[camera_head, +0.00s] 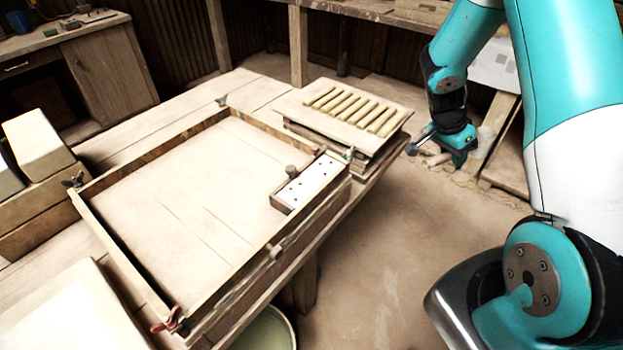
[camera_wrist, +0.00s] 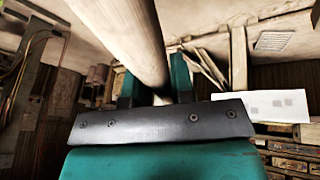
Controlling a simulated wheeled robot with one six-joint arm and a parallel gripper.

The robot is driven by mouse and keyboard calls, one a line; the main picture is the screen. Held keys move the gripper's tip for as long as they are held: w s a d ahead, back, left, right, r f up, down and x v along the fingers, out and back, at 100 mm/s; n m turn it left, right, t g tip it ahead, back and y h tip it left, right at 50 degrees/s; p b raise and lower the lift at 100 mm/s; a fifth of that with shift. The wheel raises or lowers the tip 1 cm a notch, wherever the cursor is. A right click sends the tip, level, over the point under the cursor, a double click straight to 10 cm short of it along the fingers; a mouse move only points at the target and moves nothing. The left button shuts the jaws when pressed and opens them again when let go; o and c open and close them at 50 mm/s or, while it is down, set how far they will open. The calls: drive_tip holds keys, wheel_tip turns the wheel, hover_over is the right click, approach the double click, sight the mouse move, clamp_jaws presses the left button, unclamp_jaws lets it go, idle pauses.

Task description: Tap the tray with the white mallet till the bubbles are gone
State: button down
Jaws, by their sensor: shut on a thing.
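A small wooden tray (camera_head: 276,204) with a white fill sits at the right corner of the large wooden frame. Several dark dots, which look like bubbles, show on the white fill (camera_head: 306,182). My gripper (camera_wrist: 154,82) is shut on a pale, round handle that runs up and left in the wrist view; I take it for the white mallet (camera_wrist: 125,35). In the head view my gripper is right of the tray, apart from it, beyond the table's edge. A pale rod (camera_head: 437,159) shows beside it there. I cannot clearly make out the mallet's head.
Pale blocks (camera_head: 36,143) stand at the left. A round basin (camera_head: 266,333) is below the table's front edge. The floor at right is open.

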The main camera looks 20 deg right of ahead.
wheel_tip(320, 180, down, 4)
drive_tip(key=shift+r+b, duration=0.25)
drive_tip(key=shift+b, duration=0.6)
drive_tip(key=shift+r+p, duration=1.65)
drive_tip(key=shift+r, duration=0.6)
drive_tip(key=shift+r, duration=0.15)
drive_tip(key=shift+f, duration=0.25)
drive_tip(key=shift+r, duration=0.1)
